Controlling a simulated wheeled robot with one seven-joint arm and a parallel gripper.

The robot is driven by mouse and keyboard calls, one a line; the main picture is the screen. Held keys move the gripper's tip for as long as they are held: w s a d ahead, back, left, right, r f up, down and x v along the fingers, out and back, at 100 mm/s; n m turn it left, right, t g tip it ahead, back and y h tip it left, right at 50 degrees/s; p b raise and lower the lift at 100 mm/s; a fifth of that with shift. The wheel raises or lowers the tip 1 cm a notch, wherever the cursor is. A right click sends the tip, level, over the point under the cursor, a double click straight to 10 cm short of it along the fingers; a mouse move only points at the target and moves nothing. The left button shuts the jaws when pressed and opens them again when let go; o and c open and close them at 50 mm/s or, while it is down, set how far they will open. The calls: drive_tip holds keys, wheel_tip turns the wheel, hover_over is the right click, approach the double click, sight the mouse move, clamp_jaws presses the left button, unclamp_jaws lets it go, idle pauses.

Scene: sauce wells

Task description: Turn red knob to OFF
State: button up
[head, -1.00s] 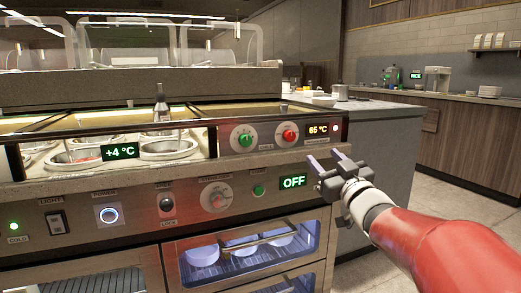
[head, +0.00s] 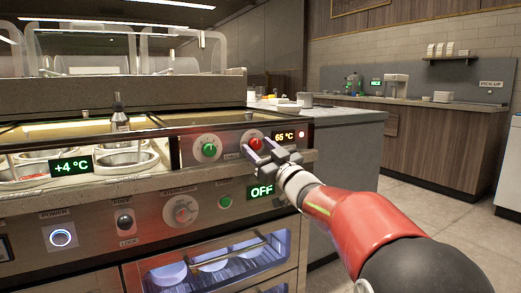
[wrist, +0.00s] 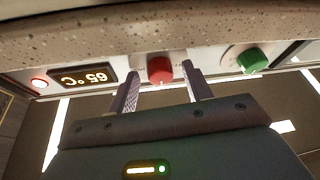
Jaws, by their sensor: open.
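The red knob (head: 255,143) sits on the upper control panel, between the green knob (head: 209,150) and the 65 °C display (head: 284,136). My gripper (head: 259,155) is open just in front of and slightly below the red knob. In the wrist view, the red knob (wrist: 160,69) shows upside down between the two fingertips of my gripper (wrist: 161,80). I cannot tell whether the fingers touch it. The 65 °C display (wrist: 81,80) is lit, with a glowing red light (wrist: 39,83) beside it. The knob's own markings are too small to read.
A stone ledge (head: 150,186) runs just below the panel. Under it are an OFF display (head: 262,191), a larger knob (head: 180,211) and a LOCK switch (head: 125,221). Sauce wells (head: 125,157) lie at left. Open floor (head: 480,225) is at right.

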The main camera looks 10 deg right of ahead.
drive_tip(key=c, duration=1)
drive_tip(key=shift+n+g+y, duration=0.3)
drive_tip(key=shift+n, duration=0.3)
drive_tip(key=n, duration=0.2)
drive_tip(key=n+g+y, duration=0.1)
drive_tip(key=n, duration=0.1)
drive_tip(key=shift+d+r+y, duration=0.1)
drive_tip(key=shift+d+y, duration=0.05)
drive_tip(key=shift+y, duration=0.15)
drive_tip(key=n+g, duration=0.1)
drive_tip(key=n, duration=0.2)
drive_tip(key=n+g+y+p, duration=0.1)
drive_tip(key=n, duration=0.1)
drive_tip(key=shift+d+r+n+g, duration=0.1)
drive_tip(key=shift+r+n+g, duration=0.1)
drive_tip(key=shift+n+g, duration=0.2)
drive_tip(key=n+g+p, duration=0.1)
drive_tip(key=n, duration=0.1)
drive_tip(key=n+p, duration=0.1)
drive_tip(key=n, duration=0.1)
drive_tip(key=shift+r+n+g, duration=0.15)
drive_tip(key=shift+n+g, duration=0.15)
drive_tip(key=shift+g, duration=0.1)
drive_tip(key=shift+n+g+h+p, duration=0.5)
drive_tip(key=shift+n+p, duration=0.4)
drive_tip(key=shift+n, duration=0.5)
